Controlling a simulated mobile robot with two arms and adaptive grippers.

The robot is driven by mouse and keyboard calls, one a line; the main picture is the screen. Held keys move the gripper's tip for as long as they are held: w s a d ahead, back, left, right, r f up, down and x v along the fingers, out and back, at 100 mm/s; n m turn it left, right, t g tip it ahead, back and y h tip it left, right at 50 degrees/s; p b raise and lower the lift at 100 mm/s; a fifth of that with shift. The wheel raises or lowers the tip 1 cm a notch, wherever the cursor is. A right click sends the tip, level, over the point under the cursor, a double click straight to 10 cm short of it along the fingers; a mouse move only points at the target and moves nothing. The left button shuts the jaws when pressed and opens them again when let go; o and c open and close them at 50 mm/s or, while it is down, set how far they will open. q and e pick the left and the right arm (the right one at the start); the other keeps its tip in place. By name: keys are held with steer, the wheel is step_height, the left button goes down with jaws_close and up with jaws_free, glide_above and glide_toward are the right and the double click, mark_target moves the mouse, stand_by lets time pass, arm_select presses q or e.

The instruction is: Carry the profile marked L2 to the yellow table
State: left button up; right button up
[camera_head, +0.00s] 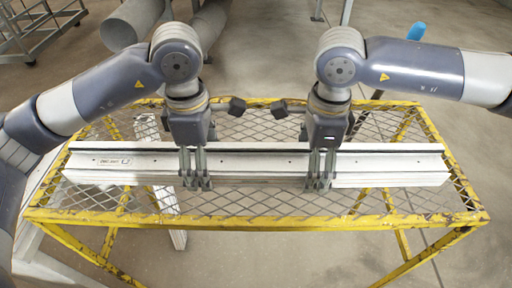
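A long pale aluminium profile (255,165) with a dark groove along its top lies crosswise over the yellow table (270,222), which has a wire-mesh top.
A pale beam (172,212) runs slantwise at the left, seen partly through the mesh. Large grey pipes (135,22) and a metal rack (35,28) stand at the back left. A blue object (416,31) shows behind my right arm. Floor at the right is clear.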

arm_select(q)
step_height(320, 180, up, 12)
arm_select(e)
step_height(320, 180, up, 12)
stand_by(0.9)
stand_by(0.4)
